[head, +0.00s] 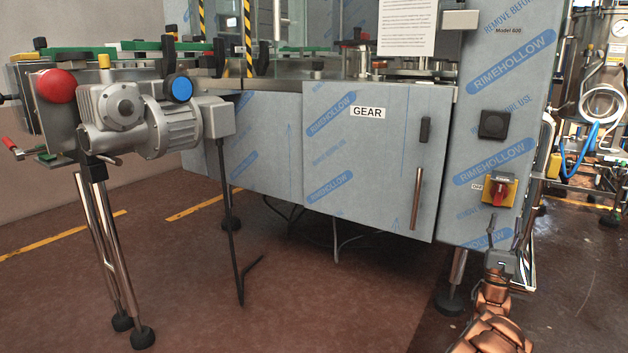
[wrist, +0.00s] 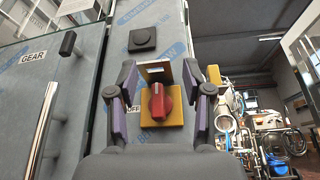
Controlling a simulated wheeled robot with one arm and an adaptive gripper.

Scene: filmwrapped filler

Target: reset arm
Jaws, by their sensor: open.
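My gripper (head: 505,222) is at the lower right of the head view, in front of the wrapped machine and just below the rotary switch. In the wrist view my gripper (wrist: 171,75) has its two fingers spread wide, with nothing between them. The switch's red knob (wrist: 160,102) on its yellow plate (wrist: 146,121) shows between the fingers, farther off. The knob's ridge looks about upright. An OFF label is at its left. In the head view the red knob (head: 499,191) is uncovered and apart from my gripper.
The film-wrapped GEAR door (head: 375,160) has a vertical bar handle (head: 416,199) and is shut. A black square button (head: 493,124) is above the switch. A motor (head: 150,115) on legs stands at the left. Tubing and a gauge rig (head: 605,90) stand at the right.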

